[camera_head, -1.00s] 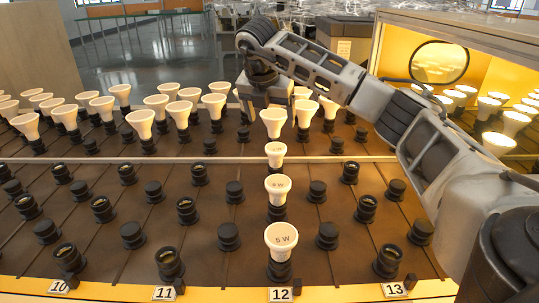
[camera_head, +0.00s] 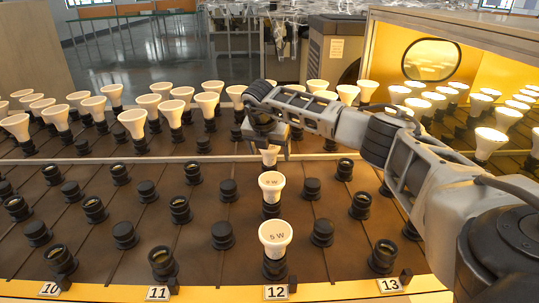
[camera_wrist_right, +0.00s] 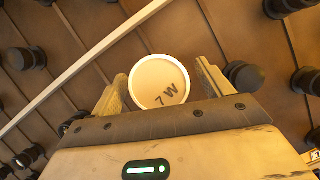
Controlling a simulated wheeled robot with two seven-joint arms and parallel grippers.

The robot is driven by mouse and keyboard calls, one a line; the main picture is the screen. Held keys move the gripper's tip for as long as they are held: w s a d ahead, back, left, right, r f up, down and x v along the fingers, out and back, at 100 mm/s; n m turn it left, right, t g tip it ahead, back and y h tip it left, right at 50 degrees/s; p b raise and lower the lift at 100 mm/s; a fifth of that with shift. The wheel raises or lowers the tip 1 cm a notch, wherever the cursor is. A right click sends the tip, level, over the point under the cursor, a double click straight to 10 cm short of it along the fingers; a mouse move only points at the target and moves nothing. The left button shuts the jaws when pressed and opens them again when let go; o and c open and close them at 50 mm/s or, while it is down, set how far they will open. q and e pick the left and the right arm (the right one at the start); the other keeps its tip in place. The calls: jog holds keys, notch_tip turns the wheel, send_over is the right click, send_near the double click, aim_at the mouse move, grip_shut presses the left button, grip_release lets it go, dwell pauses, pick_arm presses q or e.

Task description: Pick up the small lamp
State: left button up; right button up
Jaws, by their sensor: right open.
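The small lamp (camera_head: 270,156) is a white cone-shaped bulb, third from the front in row 12, just before the pale rail. My right gripper (camera_head: 268,134) is over it from above and hides part of it in the head view. In the right wrist view the lamp's round face (camera_wrist_right: 158,78) reads "7 W" and lies between the two open fingers (camera_wrist_right: 161,84), one on each side. Whether the fingers touch it is not clear. Its base is hidden. My left gripper is not in view.
In front in row 12 stand two more white lamps, the nearest marked "5 W" (camera_head: 275,238). Black sockets (camera_head: 163,262) fill the board. Many white lamps (camera_head: 132,122) stand behind the pale rail (camera_head: 110,160). A lit box with a round mirror (camera_head: 432,60) is at the right.

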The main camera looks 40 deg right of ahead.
jog(key=shift+d+f, duration=0.15)
jog(key=shift+f, duration=0.2)
jog(key=c, duration=1.1)
jog(key=shift+w+r, duration=0.1)
jog(key=shift+r, duration=0.1)
